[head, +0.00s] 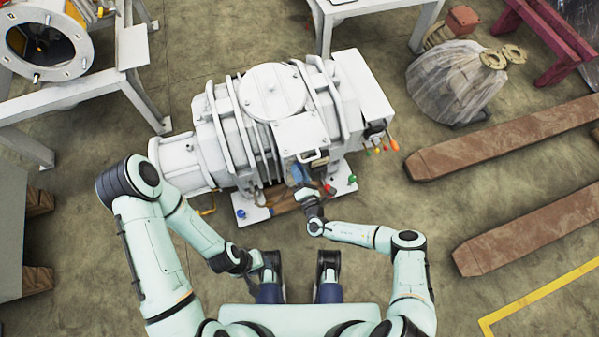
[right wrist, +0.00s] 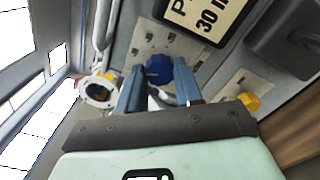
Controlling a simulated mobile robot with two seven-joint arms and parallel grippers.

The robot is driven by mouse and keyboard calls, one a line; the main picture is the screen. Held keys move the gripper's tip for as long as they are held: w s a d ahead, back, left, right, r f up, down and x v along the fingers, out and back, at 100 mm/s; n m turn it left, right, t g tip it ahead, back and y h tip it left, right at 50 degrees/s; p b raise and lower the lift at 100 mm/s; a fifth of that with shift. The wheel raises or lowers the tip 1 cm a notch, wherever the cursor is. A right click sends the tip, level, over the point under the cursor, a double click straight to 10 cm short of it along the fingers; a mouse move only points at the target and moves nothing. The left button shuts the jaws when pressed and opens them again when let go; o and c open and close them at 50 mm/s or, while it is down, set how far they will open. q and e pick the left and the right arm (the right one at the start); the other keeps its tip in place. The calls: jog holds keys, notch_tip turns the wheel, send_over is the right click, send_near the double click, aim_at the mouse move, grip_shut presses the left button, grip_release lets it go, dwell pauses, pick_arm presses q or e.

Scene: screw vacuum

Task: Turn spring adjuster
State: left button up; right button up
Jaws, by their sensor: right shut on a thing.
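A large white vacuum pump (head: 275,92) stands on the floor ahead of me. My right gripper (head: 303,184) reaches in at its near side, below the handle. In the right wrist view a round blue knob (right wrist: 158,69) sits on a metal plate, between the tips of my right gripper (right wrist: 160,84), which is shut on it. I cannot tell whether this knob is the spring adjuster. My left gripper (head: 254,264) hangs low at the left, away from the pump, and its fingers are too unclear to judge.
A yellow knob (right wrist: 248,101) sits on another plate beside the gripper, with a printed sign (right wrist: 208,15) above. Coloured knobs (head: 382,148) stick out at the pump's right end.

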jog(key=m, duration=0.3)
jog(key=shift+a, duration=0.1)
jog(key=shift+m+b, duration=0.3)
jog(key=shift+m, duration=0.1)
jog(key=o, duration=1)
jog(key=shift+o, duration=0.2)
jog(key=shift+s, duration=0.1)
